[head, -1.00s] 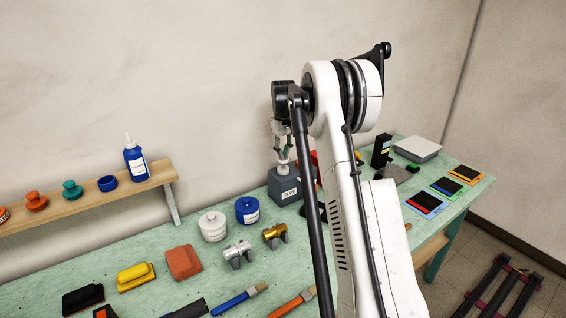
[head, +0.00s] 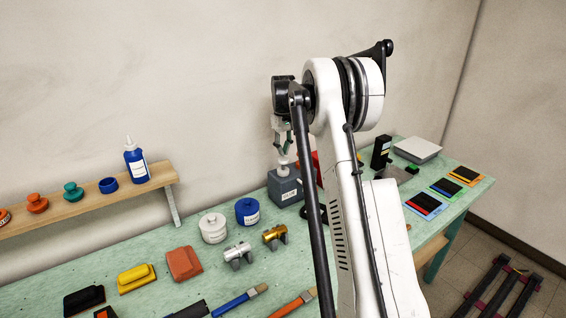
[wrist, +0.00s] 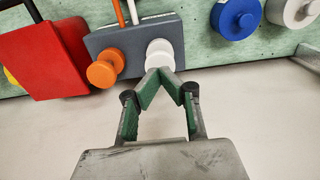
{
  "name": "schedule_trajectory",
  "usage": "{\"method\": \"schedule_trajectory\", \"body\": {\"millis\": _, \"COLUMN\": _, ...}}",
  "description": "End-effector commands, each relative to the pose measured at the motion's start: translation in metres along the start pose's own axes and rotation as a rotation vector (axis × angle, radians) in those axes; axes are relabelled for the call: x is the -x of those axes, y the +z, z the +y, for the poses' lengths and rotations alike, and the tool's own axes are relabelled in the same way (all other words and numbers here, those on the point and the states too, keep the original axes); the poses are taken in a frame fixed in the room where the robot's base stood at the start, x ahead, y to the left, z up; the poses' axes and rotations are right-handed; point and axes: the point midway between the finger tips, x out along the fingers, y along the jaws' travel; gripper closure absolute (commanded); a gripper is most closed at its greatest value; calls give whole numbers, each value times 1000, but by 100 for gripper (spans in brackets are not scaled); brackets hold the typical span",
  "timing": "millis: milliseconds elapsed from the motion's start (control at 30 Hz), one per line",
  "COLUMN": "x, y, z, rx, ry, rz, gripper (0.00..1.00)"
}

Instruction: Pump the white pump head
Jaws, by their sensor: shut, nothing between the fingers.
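The white pump head (head: 283,168) stands on top of a dark grey box with a label (head: 286,188), near the wall. In the wrist view the white pump head (wrist: 160,52) is round, next to an orange pump head (wrist: 102,73) on the same grey box (wrist: 125,45). My gripper (head: 284,153) points down just above the white pump head. In the wrist view my gripper (wrist: 160,74) has its green-padded fingertips together and empty, at the white head's edge. I cannot tell whether they touch it. My arm hides part of the box's right side in the head view.
A red box (wrist: 42,62) stands beside the grey box. A blue round container (head: 247,211) and a white one (head: 213,228) stand to its left in the head view. A wooden shelf (head: 80,213) with a blue bottle (head: 135,162) is further left.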

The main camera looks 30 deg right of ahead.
Motion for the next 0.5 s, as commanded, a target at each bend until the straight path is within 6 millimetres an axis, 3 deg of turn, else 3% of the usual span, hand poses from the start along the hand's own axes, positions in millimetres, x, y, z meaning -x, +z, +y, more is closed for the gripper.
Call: {"method": "schedule_trajectory", "body": {"millis": 500, "x": -14, "y": 0, "z": 0, "rx": 0, "ry": 0, "rz": 0, "gripper": 100}}
